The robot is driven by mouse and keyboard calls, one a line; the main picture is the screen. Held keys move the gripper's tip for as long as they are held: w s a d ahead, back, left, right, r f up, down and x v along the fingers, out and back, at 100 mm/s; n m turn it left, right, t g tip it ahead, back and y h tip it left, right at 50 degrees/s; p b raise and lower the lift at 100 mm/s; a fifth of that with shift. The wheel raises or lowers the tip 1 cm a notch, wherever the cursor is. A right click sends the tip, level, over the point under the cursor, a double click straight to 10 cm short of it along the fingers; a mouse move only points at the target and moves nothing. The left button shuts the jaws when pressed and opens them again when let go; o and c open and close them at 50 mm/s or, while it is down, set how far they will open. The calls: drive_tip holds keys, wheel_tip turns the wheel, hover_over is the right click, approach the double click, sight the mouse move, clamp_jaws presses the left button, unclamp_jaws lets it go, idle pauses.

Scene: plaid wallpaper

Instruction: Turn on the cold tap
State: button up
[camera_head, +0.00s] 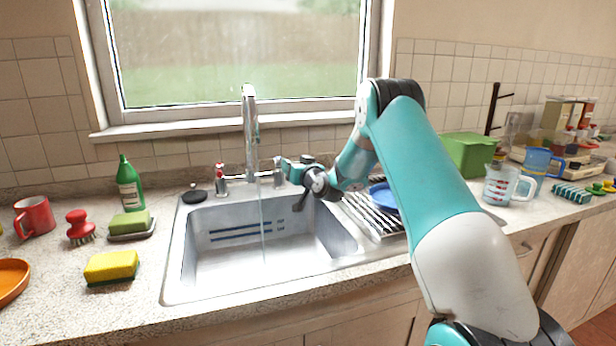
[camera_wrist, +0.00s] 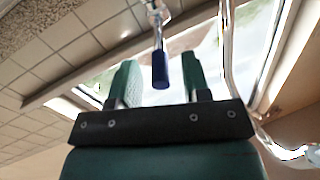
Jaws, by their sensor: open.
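The cold tap's blue-tipped lever (camera_wrist: 161,70) hangs between my two green fingers in the wrist view, with a visible gap on each side. My gripper (camera_wrist: 158,84) is open around it. In the head view my gripper (camera_head: 284,164) is at the right end of the chrome faucet (camera_head: 250,125) and mostly hides the cold tap. The red-topped hot tap (camera_head: 220,172) is at the left end. A thin stream of water (camera_head: 262,215) falls from the spout into the sink (camera_head: 205,262).
A window (camera_head: 235,55) is behind the faucet. A green bottle (camera_head: 129,185), sponge (camera_head: 111,267) and red mug (camera_head: 35,216) stand left of the sink. A blue plate (camera_head: 383,196) lies on the drainer at right, beneath my arm.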

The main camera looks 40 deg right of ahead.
drive_tip(key=s+a+b, duration=0.2)
drive_tip(key=s+b, duration=0.5)
drive_tip(key=s, duration=0.9)
drive_tip(key=shift+s+a+b, duration=0.2)
drive_tip(key=shift+a+b, duration=0.05)
drive_tip(key=shift+b, duration=0.05)
